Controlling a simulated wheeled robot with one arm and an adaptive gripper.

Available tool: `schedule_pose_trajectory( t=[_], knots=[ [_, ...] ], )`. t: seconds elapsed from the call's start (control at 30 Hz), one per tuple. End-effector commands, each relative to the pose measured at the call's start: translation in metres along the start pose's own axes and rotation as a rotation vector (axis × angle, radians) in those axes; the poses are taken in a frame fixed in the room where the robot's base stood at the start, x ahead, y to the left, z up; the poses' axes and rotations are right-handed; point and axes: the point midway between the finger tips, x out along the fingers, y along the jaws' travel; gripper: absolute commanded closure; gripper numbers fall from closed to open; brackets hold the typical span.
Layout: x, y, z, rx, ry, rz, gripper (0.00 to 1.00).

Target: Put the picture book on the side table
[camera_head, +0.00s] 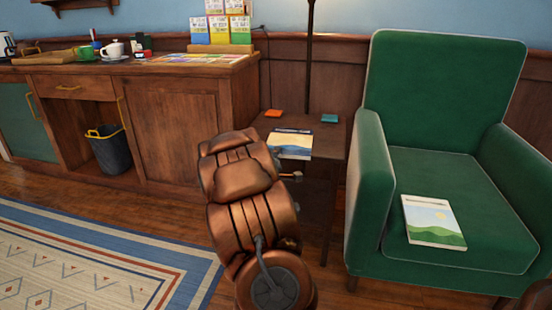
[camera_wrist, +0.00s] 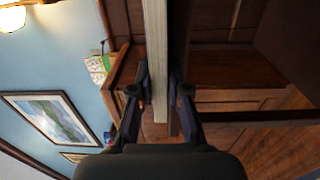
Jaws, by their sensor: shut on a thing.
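A picture book (camera_head: 290,146) with a dark blue band and a pale landscape cover is level over the front of the dark wood side table (camera_head: 330,142). Whether it rests on the top or hangs just above it, I cannot tell. My gripper (camera_head: 288,176) is mostly hidden behind my copper arm in the head view. In the wrist view my gripper (camera_wrist: 160,90) is shut on the book, whose pale page edge (camera_wrist: 157,45) runs between the two fingers.
An orange item (camera_head: 273,113) and a teal item (camera_head: 330,118) lie at the back of the side table. A second book (camera_head: 433,222) with green hills lies on the green armchair (camera_head: 445,95). A wooden cabinet (camera_head: 180,130) stands left, and a lamp pole (camera_head: 309,60) rises behind.

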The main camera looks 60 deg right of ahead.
Motion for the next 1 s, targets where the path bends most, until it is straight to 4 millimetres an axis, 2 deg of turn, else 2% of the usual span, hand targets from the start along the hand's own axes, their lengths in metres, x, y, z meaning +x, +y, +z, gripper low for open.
schedule_pose_trajectory(
  t=[0.2,0.23,0.47,0.87,1.0],
  knots=[
    [0.0,-0.001,0.0,0.0,0.0,0.0,1.0],
    [0.0,-0.002,0.0,0.0,0.0,0.0,0.82],
    [0.0,-0.002,0.0,0.001,0.0,0.0,0.59],
    [0.0,0.0,0.0,0.001,0.0,0.002,0.59],
    [-0.014,0.002,-0.001,0.0,0.001,-0.003,0.59]
  ],
)
